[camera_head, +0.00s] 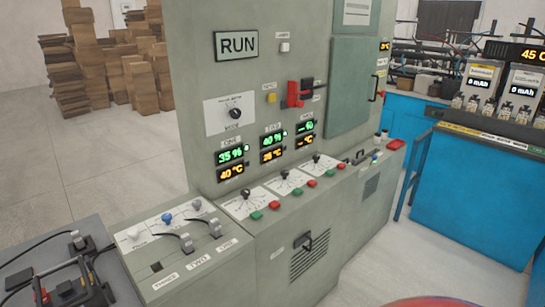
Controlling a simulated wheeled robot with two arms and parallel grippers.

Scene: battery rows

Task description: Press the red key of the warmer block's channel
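The grey cabinet's console ledge has three knob plates. The front plate has a green key (256,215) and a red key (275,205). The middle plate has a green key (298,193) and a red key (312,184). The rear plate has a green key (330,173) and a red key (342,167). Above, the left channel's displays read 35 % (231,155) and 40 °C (231,173). The middle ones read 40 % (271,141) and about 36 °C (272,155). The right pair (306,127) seems to show dashes. Neither gripper is in view.
A RUN sign (236,45), mode knob (234,113) and red switch handle (294,95) are on the upright panel. A blue cabinet (470,200) stands right. Floor is clear between.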

